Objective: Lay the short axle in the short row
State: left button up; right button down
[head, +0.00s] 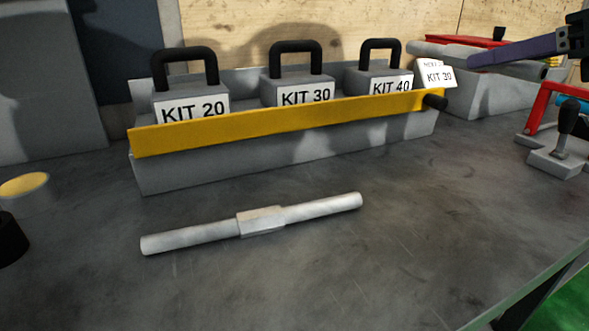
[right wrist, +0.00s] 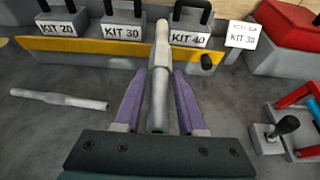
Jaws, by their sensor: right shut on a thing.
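My right gripper (right wrist: 158,80), with purple fingers, is shut on a grey axle (right wrist: 159,93) with a thicker collar in its middle. The axle points away from the wrist, its far end in front of the KIT 40 block in that view. In the head view the right gripper (head: 475,60) is at the upper right, above the bench, with the held axle (head: 432,49) partly behind its finger. A second grey axle with a squared collar (head: 262,220) lies on the bench; it also shows in the right wrist view (right wrist: 60,99). I cannot tell which row is the short row. My left gripper is not in view.
A grey trough with a yellow front rail (head: 285,117) holds blocks marked KIT 20 (head: 195,107), KIT 30 (head: 306,95) and KIT 40 (head: 390,86). A KIT 30 card (head: 438,75) stands at its right end. A red-framed fixture (head: 540,105) is farther right. The bench front is mostly clear.

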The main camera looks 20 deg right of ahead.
jog(key=b, duration=0.5)
send_over(452, 210)
notch_tip(452, 210, down, 16)
jog(key=shift+r, duration=0.2)
jog(key=shift+f+b, duration=0.85)
jog(key=shift+f, duration=1.3)
jog(key=shift+f, duration=0.15)
jog(key=c, duration=0.6)
grip_release()
jog(key=shift+f, duration=0.1)
jog(key=shift+o, duration=0.5)
